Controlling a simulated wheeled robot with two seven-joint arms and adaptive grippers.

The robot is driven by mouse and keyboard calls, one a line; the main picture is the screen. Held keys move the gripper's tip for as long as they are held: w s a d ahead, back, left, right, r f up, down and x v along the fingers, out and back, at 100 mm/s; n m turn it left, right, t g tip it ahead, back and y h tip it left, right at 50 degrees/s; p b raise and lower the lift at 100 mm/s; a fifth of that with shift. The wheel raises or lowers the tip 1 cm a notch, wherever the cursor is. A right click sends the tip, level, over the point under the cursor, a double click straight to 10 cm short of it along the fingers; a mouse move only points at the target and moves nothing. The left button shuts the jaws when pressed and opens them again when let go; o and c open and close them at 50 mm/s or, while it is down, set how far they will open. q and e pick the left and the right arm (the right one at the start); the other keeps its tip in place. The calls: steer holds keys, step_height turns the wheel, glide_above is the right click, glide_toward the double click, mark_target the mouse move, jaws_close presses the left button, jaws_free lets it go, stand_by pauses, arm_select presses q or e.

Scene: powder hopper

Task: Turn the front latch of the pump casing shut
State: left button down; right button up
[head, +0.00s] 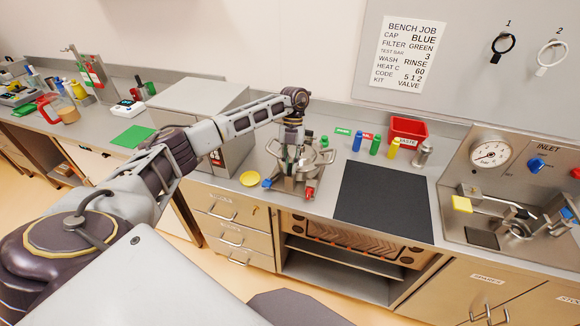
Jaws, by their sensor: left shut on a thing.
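The pump casing (318,158) is a round metal vessel on a metal base, standing on the bench near the middle of the head view. A red-ended part (309,193) sticks out at its front right, a blue-ended part (267,183) at its front left, and a green one (324,141) shows at the back. I cannot tell which is the front latch. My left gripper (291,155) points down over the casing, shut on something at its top. The fingers hide what they hold, and it looks like part of the casing. My right gripper is not in view.
A grey box-shaped unit (195,95) stands left of the casing, under my left arm. A yellow disc (249,179) lies in front of it. A black mat (385,200) lies to the right, bare. Small coloured bottles (376,145) and a red bin (409,130) stand behind.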

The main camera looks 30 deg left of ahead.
arm_select(q)
steer(key=shift+m+y, duration=0.3)
steer(key=shift+m, duration=0.5)
steer(key=c, duration=1.4)
jaws_free()
steer(key=shift+c, duration=0.2)
steer(key=shift+r, duration=0.1)
steer(key=v, duration=1.1)
steer(key=shift+w+r, duration=0.25)
steer(key=shift+r, duration=0.1)
